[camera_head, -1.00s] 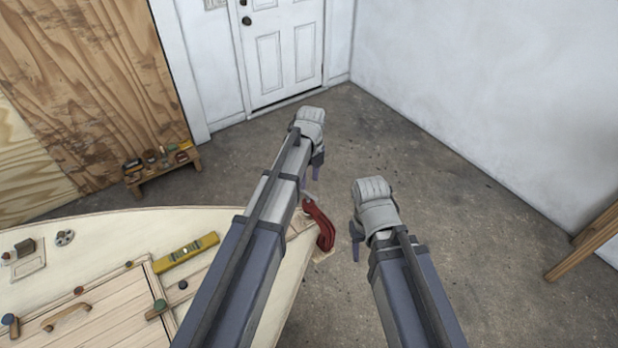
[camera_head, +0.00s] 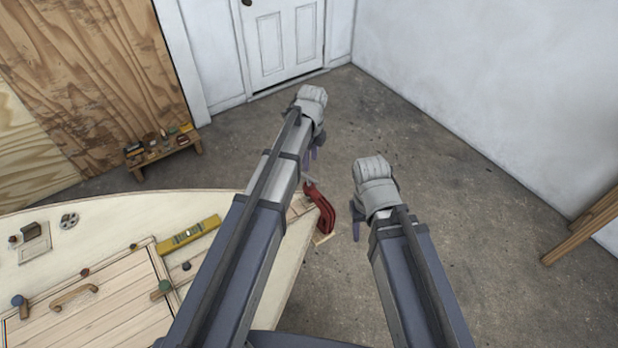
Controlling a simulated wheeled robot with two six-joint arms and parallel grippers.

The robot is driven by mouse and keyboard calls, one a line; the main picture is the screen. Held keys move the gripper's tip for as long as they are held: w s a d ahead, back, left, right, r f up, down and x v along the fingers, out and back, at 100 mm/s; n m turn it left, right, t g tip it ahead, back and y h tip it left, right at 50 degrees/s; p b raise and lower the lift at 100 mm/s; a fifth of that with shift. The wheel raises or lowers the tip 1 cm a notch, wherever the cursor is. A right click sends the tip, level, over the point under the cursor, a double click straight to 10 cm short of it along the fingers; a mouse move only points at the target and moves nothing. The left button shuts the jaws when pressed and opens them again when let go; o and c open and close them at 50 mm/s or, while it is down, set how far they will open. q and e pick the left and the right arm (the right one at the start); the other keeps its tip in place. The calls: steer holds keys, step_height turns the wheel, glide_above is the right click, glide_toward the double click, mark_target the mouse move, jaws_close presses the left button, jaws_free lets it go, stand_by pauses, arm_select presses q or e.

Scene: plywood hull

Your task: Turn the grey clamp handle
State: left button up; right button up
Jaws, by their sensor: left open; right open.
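A red clamp (camera_head: 319,208) sits at the right tip of the pale plywood hull (camera_head: 130,207). A small grey piece shows at its upper left, beside my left arm; I cannot tell if it is the whole handle, since the arm hides part of that area. My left gripper (camera_head: 314,153) is open, pointing down, just above and beyond the clamp, with no contact visible. My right gripper (camera_head: 356,228) is open and empty, to the right of the clamp over the floor.
A yellow level (camera_head: 188,235) lies on the hull beside a wooden hatch (camera_head: 95,310) with a handle and knobs. A low wooden bench (camera_head: 168,157) with small items stands behind. Wooden legs (camera_head: 585,228) stand at the right. Open floor lies right of the hull.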

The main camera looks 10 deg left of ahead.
arm_select(q)
steer(key=n, duration=1.8)
steer(key=shift+a, duration=0.1)
steer(key=n, duration=0.4)
steer(key=shift+w, duration=0.1)
steer(key=n, duration=0.8)
steer(key=shift+f, duration=0.1)
